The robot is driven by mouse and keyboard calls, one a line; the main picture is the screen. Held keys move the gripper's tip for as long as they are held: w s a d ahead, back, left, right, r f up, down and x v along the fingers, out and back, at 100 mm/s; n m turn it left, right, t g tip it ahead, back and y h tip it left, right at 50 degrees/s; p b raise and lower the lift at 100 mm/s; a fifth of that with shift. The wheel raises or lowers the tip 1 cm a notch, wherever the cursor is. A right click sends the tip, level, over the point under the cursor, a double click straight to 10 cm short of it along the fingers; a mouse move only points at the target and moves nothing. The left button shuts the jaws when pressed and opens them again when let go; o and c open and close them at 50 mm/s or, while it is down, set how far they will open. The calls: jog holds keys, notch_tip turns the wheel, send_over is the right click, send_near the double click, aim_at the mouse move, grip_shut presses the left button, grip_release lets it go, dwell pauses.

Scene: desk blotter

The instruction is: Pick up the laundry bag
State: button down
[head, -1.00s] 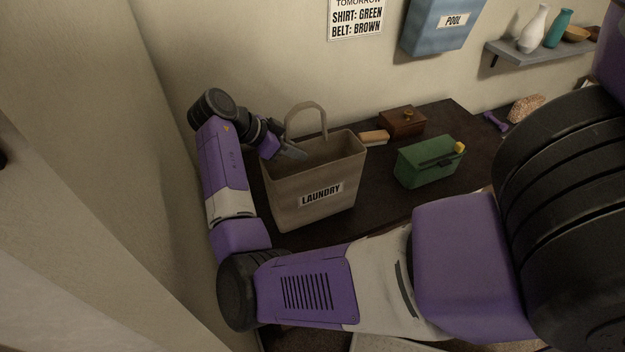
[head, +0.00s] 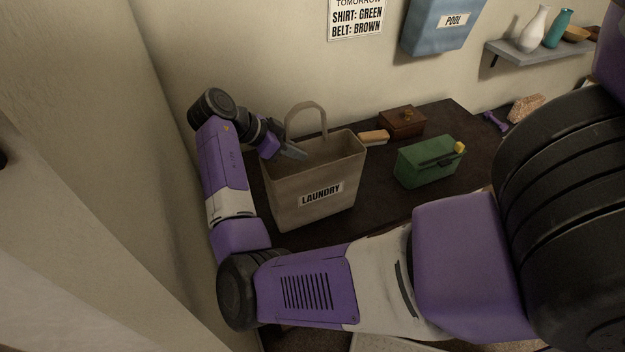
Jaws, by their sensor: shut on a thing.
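The laundry bag (head: 322,218) is a beige, open-topped bag with a "LAUNDRY" label on its front. It stands upright on the dark desk (head: 385,203), left of centre in the head view. Its one clearly visible handle (head: 306,104) arches up above the back of the opening. My gripper (head: 297,154) reaches in from the left at the bag's upper rim, below the handle. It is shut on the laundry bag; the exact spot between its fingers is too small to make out.
A green box (head: 428,165) with a yellow piece on it stands right of the bag. A brown wooden box (head: 402,122) and a brush-like block (head: 374,137) sit behind. A blue "POOL" holder (head: 436,28) and a shelf (head: 535,53) hang on the wall. The left wall is close to my arm.

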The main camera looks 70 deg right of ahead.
jog(key=shift+r, duration=0.1)
dwell(0.5)
notch_tip(320, 180, up, 20)
jog(key=b, duration=0.2)
jog(key=shift+b, duration=0.35)
dwell(0.8)
